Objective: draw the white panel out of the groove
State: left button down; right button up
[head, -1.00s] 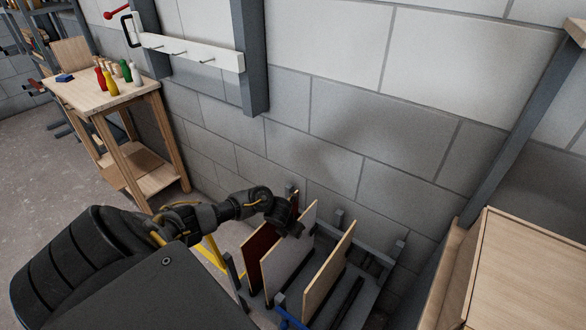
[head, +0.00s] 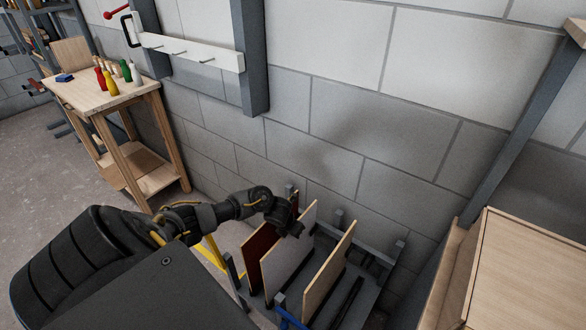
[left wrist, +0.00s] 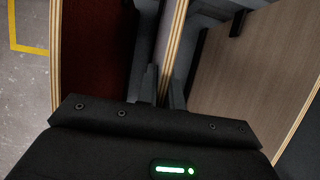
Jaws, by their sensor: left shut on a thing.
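The white panel (head: 286,262) stands upright in a slot of the floor rack, between a dark red panel (head: 258,258) and a wood-coloured panel (head: 328,272). My left gripper (head: 296,229) is at its top edge and shut on it. In the left wrist view the fingers (left wrist: 163,88) lie on both sides of the panel's layered edge (left wrist: 175,45). The red panel (left wrist: 95,50) is to the left there and the wood-coloured one (left wrist: 245,65) to the right. The panel's lower edge and the groove under it are hidden. My right gripper is not in view.
The rack (head: 372,262) stands close to the block wall (head: 330,160), with empty slots at its right. A blue part (head: 290,318) is at its front. A wooden cabinet (head: 530,270) is at the right. A small table (head: 110,98) with bottles stands at the left.

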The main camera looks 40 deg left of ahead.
pick_arm(q)
jog(key=shift+r, duration=0.2)
jog(key=shift+r+p, duration=2)
jog(key=shift+r, duration=0.45)
jog(key=shift+r+p, duration=1.2)
jog(key=shift+r, duration=0.25)
